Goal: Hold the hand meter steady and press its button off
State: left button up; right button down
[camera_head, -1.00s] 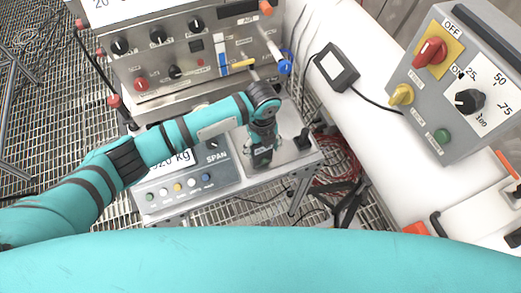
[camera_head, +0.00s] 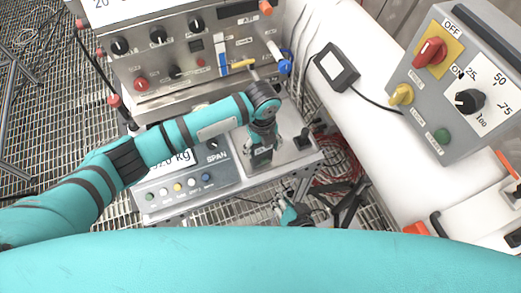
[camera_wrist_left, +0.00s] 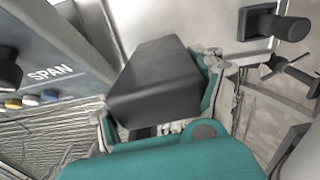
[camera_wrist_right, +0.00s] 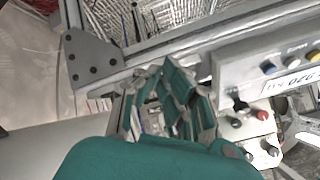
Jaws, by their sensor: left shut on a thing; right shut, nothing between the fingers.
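The hand meter (camera_wrist_left: 155,85) is a dark, box-shaped body in the left wrist view, lying between the fingers of my left gripper (camera_wrist_left: 165,118). In the head view my left gripper (camera_head: 262,152) points down over the steel bench top and largely hides the meter. No button on the meter shows. My right gripper (camera_head: 291,214) is below and to the right of it, past the bench's front edge. It is shut and empty, apart from the meter; its fingers also show in the right wrist view (camera_wrist_right: 168,100).
A grey scale indicator (camera_head: 188,185) with a row of buttons stands left of my left gripper. A steel control panel (camera_head: 185,60) rises behind. At right are a white pipe (camera_head: 375,130) and a grey switch box (camera_head: 455,80). Red cables (camera_head: 340,165) hang right of the bench.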

jog(key=shift+w+a, duration=0.65)
jog(key=shift+w, duration=0.65)
jog(key=shift+w+a, duration=0.6)
jog(key=shift+w, duration=0.65)
jog(key=shift+w+a, duration=0.65)
jog(key=shift+w, duration=0.65)
jog(key=shift+w+a, duration=0.2)
jog(key=shift+w, duration=0.15)
jog(key=shift+s+d, duration=0.2)
jog(key=shift+s, duration=0.15)
jog(key=s+d, duration=0.2)
jog(key=s, duration=0.3)
jog(key=shift+s+d, duration=0.2)
jog(key=shift+d, duration=0.15)
pick_arm(q)
jog(key=o, duration=1.5)
